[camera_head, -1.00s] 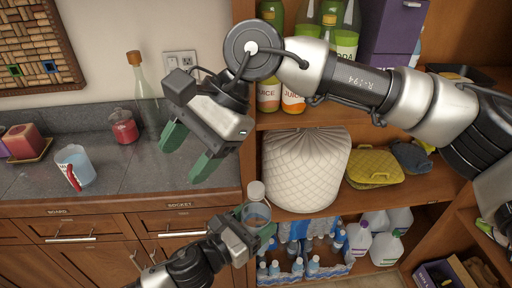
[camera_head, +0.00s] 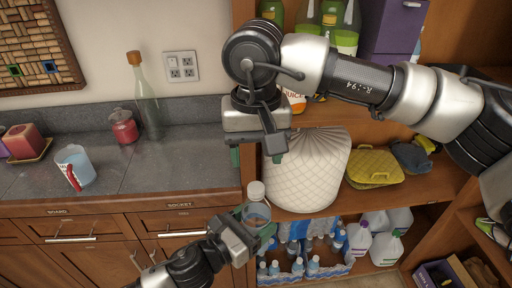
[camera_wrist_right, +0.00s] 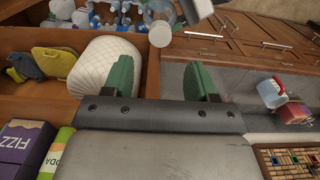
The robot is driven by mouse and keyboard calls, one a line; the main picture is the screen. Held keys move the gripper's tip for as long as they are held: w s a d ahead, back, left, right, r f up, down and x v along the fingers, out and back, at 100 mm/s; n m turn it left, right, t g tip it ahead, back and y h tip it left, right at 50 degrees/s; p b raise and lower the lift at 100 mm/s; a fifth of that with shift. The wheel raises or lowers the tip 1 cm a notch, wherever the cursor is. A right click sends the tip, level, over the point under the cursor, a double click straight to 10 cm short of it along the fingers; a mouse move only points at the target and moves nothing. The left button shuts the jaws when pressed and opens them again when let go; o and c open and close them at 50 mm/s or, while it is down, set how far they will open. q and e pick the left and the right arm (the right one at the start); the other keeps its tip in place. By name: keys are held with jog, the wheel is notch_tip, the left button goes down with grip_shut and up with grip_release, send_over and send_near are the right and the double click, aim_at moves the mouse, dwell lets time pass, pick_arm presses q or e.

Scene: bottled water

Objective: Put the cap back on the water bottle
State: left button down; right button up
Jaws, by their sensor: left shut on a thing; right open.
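My left gripper (camera_head: 245,228) is shut on a clear water bottle (camera_head: 258,212) and holds it upright in front of the counter. A white cap (camera_head: 256,190) shows at the bottle's top; I cannot tell whether it is tight. My right gripper (camera_head: 257,158) is open and empty, pointing down a little above the cap. In the right wrist view, the cap (camera_wrist_right: 160,34) and bottle (camera_wrist_right: 161,12) appear beyond the gap between the open green fingers (camera_wrist_right: 160,76), apart from them. Part of the left gripper (camera_wrist_right: 196,10) shows beside the bottle.
The counter (camera_head: 190,170) is on the left, with a mug (camera_head: 75,168), a red jar (camera_head: 123,127) and a tall glass bottle (camera_head: 146,100). Packed water bottles (camera_head: 312,264) stand on the lower shelf.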

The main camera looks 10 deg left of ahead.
aim_at(256, 187)
notch_tip(256, 187, down, 8)
jog(key=shift+r, duration=0.15)
dwell(0.4)
jog(key=c, duration=1)
jog(key=shift+o, duration=0.2)
